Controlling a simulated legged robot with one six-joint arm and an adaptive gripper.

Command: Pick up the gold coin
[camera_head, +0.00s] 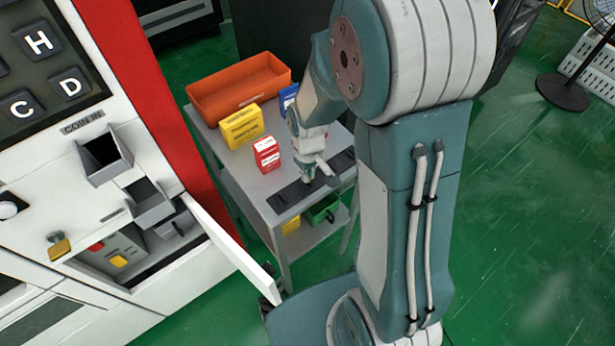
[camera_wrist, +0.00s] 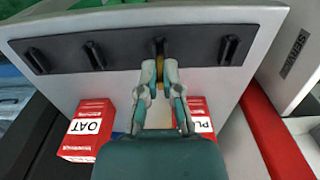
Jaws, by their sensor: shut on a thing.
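The gold coin (camera_wrist: 159,46) shows as a thin gold edge at a slot of the black slotted holder (camera_wrist: 120,52) in the wrist view. My gripper (camera_wrist: 160,68) is shut on it, fingertips close together at the holder's edge. Most of the coin is hidden by the fingers and the slot. In the head view my gripper (camera_head: 314,178) points down over the black holder (camera_head: 288,196) on the grey cart; the coin cannot be made out there.
A red box (camera_head: 266,154), a yellow box (camera_head: 240,126), a blue box (camera_head: 288,98) and an orange tray (camera_head: 210,100) stand on the cart. The vending machine (camera_head: 150,140) is at left with a coin inlet (camera_head: 103,160) and an open door (camera_head: 232,246).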

